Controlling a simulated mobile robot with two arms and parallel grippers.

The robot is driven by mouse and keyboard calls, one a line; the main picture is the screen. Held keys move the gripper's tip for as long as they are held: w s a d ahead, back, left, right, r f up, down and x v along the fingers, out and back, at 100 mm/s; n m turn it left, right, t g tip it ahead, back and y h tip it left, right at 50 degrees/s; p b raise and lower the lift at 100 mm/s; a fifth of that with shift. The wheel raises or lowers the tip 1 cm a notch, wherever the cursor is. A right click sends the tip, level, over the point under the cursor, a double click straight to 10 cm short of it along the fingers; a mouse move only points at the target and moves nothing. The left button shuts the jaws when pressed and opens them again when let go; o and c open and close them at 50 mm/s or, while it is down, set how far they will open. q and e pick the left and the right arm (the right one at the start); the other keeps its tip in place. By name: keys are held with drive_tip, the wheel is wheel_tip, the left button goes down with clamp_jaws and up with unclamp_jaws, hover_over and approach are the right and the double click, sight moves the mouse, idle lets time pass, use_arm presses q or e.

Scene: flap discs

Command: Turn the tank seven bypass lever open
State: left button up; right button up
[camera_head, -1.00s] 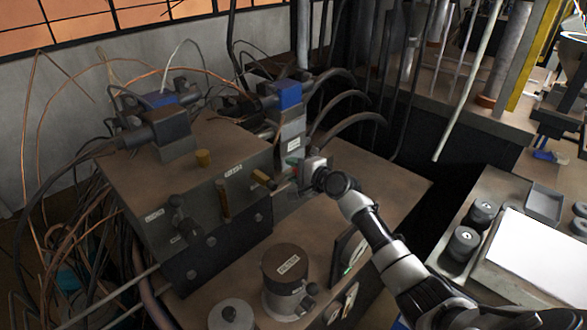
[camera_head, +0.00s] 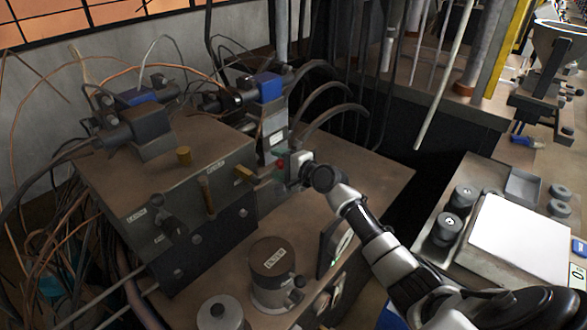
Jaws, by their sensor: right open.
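A dark metal block (camera_head: 165,190) with small labels stands at left centre. Two brass-coloured levers show on its front face. One lever (camera_head: 208,196) points roughly upright. The other lever (camera_head: 245,174), near the block's right end, lies tilted sideways with its end towards my right gripper. I cannot read the labels well enough to tell which is tank seven's bypass lever. My right gripper (camera_head: 282,171) is open just right of the tilted lever, and appears apart from it. Its fingers are small and partly hidden against the block. My left gripper is not in view.
A labelled brown-topped canister (camera_head: 272,262) and a smaller grey one (camera_head: 222,312) stand in front of the block. Blue-topped valves (camera_head: 268,88) and hoses crowd the back. Loose cables hang at left. A bench with a white sheet (camera_head: 520,238) is at right.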

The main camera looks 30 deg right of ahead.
drive_tip(key=b+v, duration=0.1)
drive_tip(key=v, duration=0.8)
drive_tip(key=shift+s+d, duration=0.15)
drive_tip(key=shift+s, duration=0.1)
